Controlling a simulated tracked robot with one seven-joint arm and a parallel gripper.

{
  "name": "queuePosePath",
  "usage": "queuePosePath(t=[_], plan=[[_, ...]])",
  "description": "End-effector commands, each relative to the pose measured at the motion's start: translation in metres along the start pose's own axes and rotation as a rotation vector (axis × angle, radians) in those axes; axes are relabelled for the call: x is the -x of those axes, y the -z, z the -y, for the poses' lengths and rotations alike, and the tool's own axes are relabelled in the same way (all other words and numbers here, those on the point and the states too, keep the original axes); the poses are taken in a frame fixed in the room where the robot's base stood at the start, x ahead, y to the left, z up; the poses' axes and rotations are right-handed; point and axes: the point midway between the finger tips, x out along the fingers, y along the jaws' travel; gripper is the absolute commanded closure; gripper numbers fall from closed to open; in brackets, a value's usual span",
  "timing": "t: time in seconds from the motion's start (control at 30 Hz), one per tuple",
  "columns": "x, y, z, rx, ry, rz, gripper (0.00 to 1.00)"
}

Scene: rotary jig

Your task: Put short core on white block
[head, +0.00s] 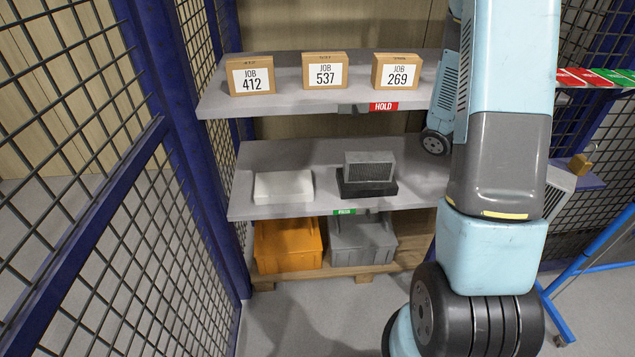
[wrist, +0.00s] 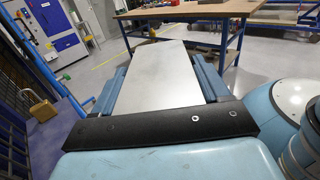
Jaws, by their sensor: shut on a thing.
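The white block (head: 283,187) lies flat on the left of the lower shelf, with nothing on it. A grey core (head: 369,172) with a dark mesh face sits on a black block (head: 366,189) to its right. In the wrist view my gripper (wrist: 157,84) is shut on another grey core (wrist: 158,70), whose smooth flat top shows between the blue fingers. A corner of this held core shows at the right in the head view (head: 561,186), away from the shelves. My arm hides most of the gripper there. I cannot compare the two cores' lengths surely.
Several job boxes (head: 325,71) stand on the upper shelf (head: 290,104) above. Orange (head: 288,246) and grey (head: 362,243) bins sit below. A mesh fence (head: 85,200) with blue posts closes the left side. A wooden bench (wrist: 185,10) stands clear of the gripper.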

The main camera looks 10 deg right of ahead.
Motion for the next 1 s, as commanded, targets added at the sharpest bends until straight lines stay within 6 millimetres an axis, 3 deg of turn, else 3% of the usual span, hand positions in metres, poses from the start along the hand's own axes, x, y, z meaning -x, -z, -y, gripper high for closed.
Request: queuePosePath(t=[0.2, 0.47, 0.7, 1.0], plan=[[0.020, 0.042, 0.059, 0.004, 0.264, 0.004, 0.90], [0.061, 0.077, 0.125, 0.003, 0.590, 0.004, 0.90], [0.113, 0.097, 0.176, 0.003, 0.906, 0.003, 0.90], [0.192, 0.108, 0.220, 0.003, 1.318, 0.002, 0.90]])
